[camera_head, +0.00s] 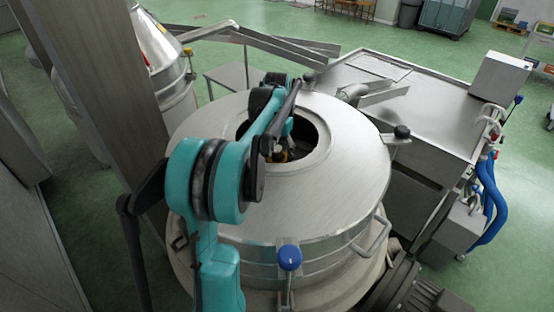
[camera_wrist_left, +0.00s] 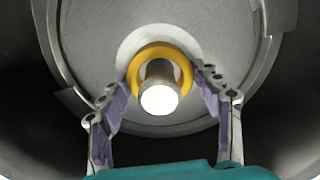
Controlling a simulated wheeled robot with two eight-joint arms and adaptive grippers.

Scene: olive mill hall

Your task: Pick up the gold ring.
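The gold ring (camera_wrist_left: 159,51) is around an upright metal post (camera_wrist_left: 161,92) with a bright end, in the left wrist view. It lies close to the round grey metal surface behind it. My left gripper (camera_wrist_left: 158,83) has its two fingers spread, one on each side of the ring and post. No contact with the ring is clear. In the head view my left arm reaches through the round opening of the steel vessel. A small yellow patch (camera_head: 278,156) shows in that opening, mostly hidden by the arm. My right gripper is in neither view.
The opening's rim (camera_head: 318,160) surrounds my left arm closely. A steel machine (camera_head: 420,110) stands to the right, and a grey column (camera_head: 100,80) to the left.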

